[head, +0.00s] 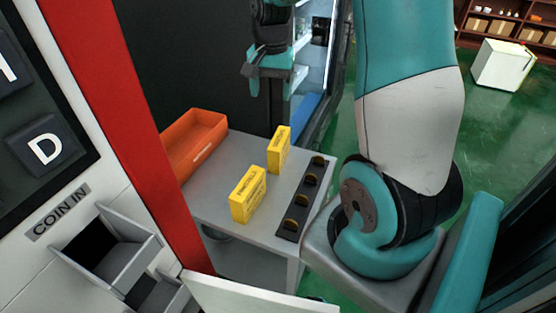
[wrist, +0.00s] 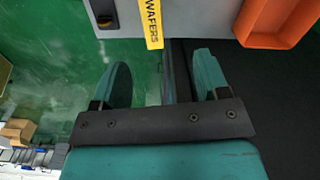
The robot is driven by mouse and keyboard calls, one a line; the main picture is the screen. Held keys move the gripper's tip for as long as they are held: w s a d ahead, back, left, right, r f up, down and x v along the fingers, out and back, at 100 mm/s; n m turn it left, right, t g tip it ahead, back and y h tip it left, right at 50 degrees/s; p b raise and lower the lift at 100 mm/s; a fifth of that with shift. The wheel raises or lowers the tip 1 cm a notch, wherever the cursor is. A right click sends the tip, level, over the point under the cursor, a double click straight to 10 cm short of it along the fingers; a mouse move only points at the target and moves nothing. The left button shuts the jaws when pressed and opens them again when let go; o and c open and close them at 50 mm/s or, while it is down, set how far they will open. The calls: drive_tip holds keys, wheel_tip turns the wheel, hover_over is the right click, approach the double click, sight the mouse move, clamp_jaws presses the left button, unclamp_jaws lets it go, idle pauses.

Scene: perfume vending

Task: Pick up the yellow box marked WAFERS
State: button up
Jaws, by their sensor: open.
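A yellow box (wrist: 152,22) lettered WAFERS shows at the top of the wrist view, cut off by the frame edge, at the edge of the grey table. In the head view two yellow boxes stand on the table: one farther back (head: 279,150) and one nearer (head: 248,195). Their lettering is too small to read there; the farther one seems to match the WAFERS box. My gripper (head: 270,82) is beyond and above the table's far end. In the wrist view my gripper (wrist: 162,78) is open and empty, its fingers apart from the box.
An orange bin (head: 196,128) stands on the left of the grey table (head: 222,205). A black strip with several round brown pieces (head: 290,225) lies along the right side. A red-edged machine panel (head: 125,110) is at left.

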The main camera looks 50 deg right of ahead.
sight(279, 138)
drive_tip(key=shift+m, duration=0.5)
drive_tip(key=f, duration=0.4)
drive_tip(key=d+f, duration=0.1)
drive_tip(key=f, duration=0.3)
drive_tip(key=d+f+p, duration=0.1)
drive_tip(key=f, duration=0.4)
drive_tip(key=shift+s, duration=0.1)
drive_tip(key=shift+d+f+p, duration=0.2)
drive_tip(key=shift+f+p, duration=0.05)
drive_tip(key=shift+f, duration=1.15)
drive_tip(key=shift+d+f+p, duration=0.15)
drive_tip(key=shift+f+p, duration=0.1)
drive_tip(key=shift+f, duration=1.1)
drive_tip(key=shift+c, duration=0.5)
drive_tip(key=c, duration=1)
